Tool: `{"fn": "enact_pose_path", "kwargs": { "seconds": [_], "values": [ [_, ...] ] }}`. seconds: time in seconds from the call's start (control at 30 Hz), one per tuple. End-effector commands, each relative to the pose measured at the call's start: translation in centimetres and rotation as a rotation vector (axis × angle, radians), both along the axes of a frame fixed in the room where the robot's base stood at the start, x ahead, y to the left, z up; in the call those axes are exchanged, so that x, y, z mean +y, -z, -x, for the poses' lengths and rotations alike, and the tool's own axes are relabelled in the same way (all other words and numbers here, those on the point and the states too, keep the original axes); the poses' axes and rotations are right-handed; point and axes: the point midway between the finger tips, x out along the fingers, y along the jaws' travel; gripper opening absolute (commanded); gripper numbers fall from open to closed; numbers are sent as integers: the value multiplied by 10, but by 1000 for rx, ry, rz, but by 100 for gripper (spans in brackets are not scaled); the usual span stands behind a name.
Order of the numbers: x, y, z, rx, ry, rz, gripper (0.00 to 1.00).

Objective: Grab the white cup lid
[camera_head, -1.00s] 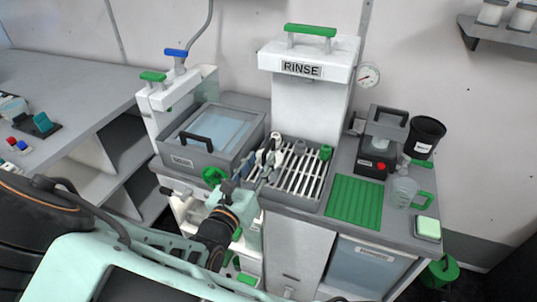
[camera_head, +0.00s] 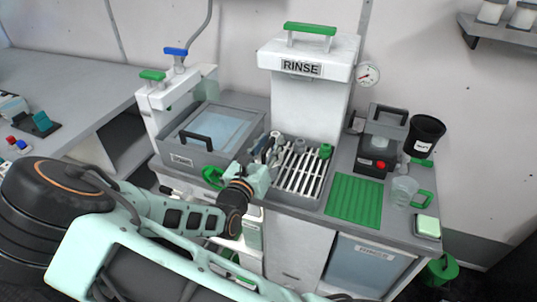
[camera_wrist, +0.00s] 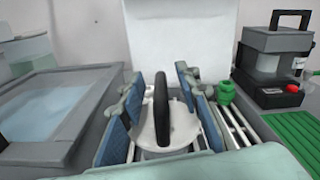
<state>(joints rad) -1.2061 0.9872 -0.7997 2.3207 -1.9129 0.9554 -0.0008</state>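The white cup lid (camera_wrist: 181,126) is a round white disc with an upright black handle (camera_wrist: 161,108). It sits at the slatted rack in the wrist view. My gripper (camera_wrist: 158,84) is open, with one blue-padded finger on each side of the handle. Gaps show between both pads and the handle, so the fingers do not appear to grip it. In the head view my gripper (camera_head: 268,149) is at the left end of the rack. There the lid is mostly hidden by the gripper and cannot be made out clearly.
The slatted rack (camera_head: 301,180) lies below the RINSE unit (camera_head: 303,72). A lidded grey basin (camera_head: 205,132) is to the left. A green fitting (camera_wrist: 226,92) stands close right of my fingers. A green mat (camera_head: 354,199), clear jug (camera_head: 403,190) and black cup (camera_head: 425,135) are farther right.

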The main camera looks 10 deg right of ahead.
Motion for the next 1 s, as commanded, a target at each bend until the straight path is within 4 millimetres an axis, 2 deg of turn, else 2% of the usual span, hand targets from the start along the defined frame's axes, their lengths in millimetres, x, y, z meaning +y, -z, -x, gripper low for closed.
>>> {"fn": "enact_pose_path", "kwargs": {
  "seconds": [0.03, 0.23, 0.27, 0.73, 1.0],
  "values": [
    [0, 0, 0, 0, 0, 0, 23],
    [0, 0, 0, 0, 0, 0, 1],
    [0, 0, 0, 0, 0, 0, 0],
    [0, -2, 1, 2, 0, 0, 0],
    [0, -26, 0, -2, 2, -5, 0]
  ]
}}
